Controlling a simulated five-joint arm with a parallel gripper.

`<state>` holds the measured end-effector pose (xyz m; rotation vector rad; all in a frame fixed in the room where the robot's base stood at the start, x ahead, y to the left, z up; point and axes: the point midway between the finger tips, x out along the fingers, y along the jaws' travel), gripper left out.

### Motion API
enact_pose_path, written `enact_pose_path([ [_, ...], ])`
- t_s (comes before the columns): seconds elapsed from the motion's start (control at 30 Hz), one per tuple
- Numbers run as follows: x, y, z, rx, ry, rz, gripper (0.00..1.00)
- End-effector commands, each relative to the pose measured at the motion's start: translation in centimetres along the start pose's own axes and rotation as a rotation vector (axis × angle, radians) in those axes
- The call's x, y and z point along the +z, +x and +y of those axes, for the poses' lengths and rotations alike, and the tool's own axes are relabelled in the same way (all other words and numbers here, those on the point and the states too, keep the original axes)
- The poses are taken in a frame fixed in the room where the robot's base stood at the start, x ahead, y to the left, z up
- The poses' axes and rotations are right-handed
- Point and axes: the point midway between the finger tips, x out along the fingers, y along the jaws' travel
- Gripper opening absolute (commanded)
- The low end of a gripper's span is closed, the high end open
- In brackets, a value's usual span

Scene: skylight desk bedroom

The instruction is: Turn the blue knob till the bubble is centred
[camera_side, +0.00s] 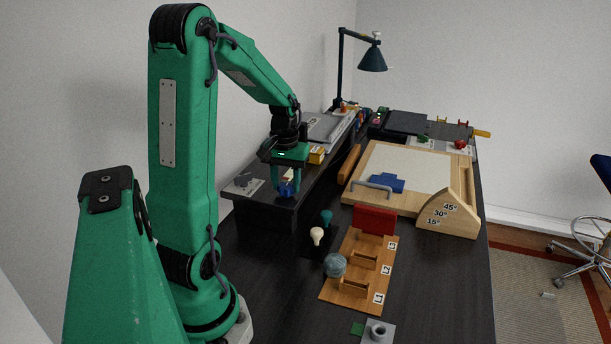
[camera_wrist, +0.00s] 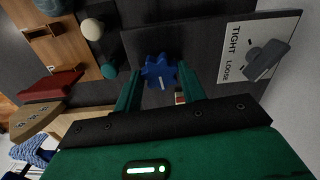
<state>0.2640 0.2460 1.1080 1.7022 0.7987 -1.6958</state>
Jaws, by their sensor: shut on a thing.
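The blue knob (camera_wrist: 159,72) is a lobed star-like knob with a pale mark on it. It sits at the front of the dark raised shelf. My gripper (camera_wrist: 160,80) reaches down around it, with one green finger on each side, shut on the knob. In the side view, my gripper (camera_side: 287,184) points down at the shelf's near end, and a bit of the blue knob (camera_side: 286,189) shows between the fingers. I cannot make out a bubble or its vial in either view.
A plate with a grey lever marked TIGHT and LOOSE (camera_wrist: 258,46) lies beside the knob. A yellow block (camera_side: 317,154) stands behind my gripper. On the desk are a wooden slotted rack (camera_side: 346,296), a red block (camera_side: 375,220), round-topped pegs and a framed board with an angle wedge (camera_side: 447,216).

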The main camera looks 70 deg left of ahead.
Motion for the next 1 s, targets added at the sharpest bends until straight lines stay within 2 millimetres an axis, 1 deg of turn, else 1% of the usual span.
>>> enact_pose_path([
  [0.03, 0.1, 0.3, 0.0, -0.001, 0.010, -0.004, 0.18],
  [0.33, 0.1, 0.4, 0.0, -0.001, 0.015, -0.007, 0.18],
  [0.37, 0.1, 0.4, 0.0, -0.001, 0.015, -0.007, 0.44],
  [0.4, 0.1, 0.4, 0.0, -0.001, 0.014, -0.007, 0.52],
  [0.47, 0.1, 0.3, 0.0, -0.001, 0.014, -0.007, 0.62],
  [0.8, 0.1, 0.1, 0.0, 0.000, 0.014, -0.003, 0.62],
  [1.0, 0.0, -1.1, 0.0, 0.000, 0.014, -0.001, 0.62],
])
